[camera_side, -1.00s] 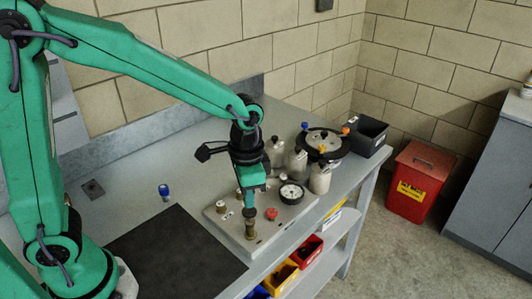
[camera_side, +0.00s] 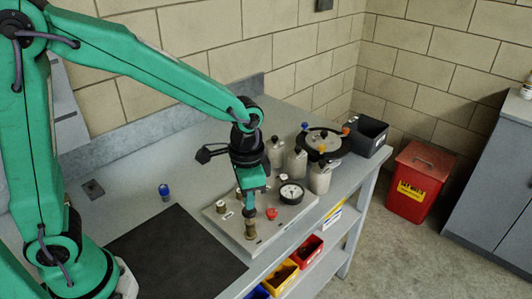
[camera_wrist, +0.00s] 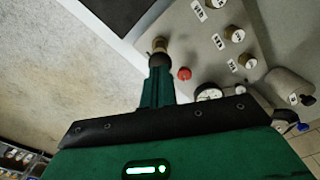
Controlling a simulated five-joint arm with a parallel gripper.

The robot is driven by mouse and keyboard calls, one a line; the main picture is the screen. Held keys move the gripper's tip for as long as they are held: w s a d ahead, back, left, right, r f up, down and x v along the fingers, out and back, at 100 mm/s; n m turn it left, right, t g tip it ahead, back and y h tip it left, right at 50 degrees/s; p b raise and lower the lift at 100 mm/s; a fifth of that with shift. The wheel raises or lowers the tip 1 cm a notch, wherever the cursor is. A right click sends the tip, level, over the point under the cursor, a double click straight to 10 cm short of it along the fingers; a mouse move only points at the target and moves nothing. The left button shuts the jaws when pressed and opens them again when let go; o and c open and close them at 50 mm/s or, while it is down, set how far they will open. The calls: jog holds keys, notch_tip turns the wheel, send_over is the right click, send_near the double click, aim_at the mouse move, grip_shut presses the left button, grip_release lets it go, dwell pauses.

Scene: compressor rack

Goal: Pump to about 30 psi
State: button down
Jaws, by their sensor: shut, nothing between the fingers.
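A grey panel (camera_side: 222,232) lies on the bench and carries a round dial gauge (camera_side: 291,193) with a white face and dark rim. The needle is too small to read, and the gauge (camera_wrist: 209,95) is partly hidden in the wrist view. A red button (camera_side: 272,213) sits between the gauge and a brass post (camera_side: 250,230) near the panel's front edge. My gripper (camera_side: 249,211) points down, shut and empty, right over the post. In the wrist view, my fingertips (camera_wrist: 157,60) overlap the post's brass top (camera_wrist: 160,43); I cannot tell whether they touch. The red button (camera_wrist: 184,73) is beside them.
Labelled brass knobs (camera_wrist: 234,34) sit on the panel. Coloured bins (camera_side: 284,277) sit below the bench edge.

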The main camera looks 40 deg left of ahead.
jog(key=shift+f, duration=0.25)
jog(key=shift+f, duration=1.45)
jog(key=shift+r, duration=1.95)
jog(key=shift+f, duration=0.45)
jog(key=shift+f, duration=0.35)
jog(key=shift+f, duration=1.1)
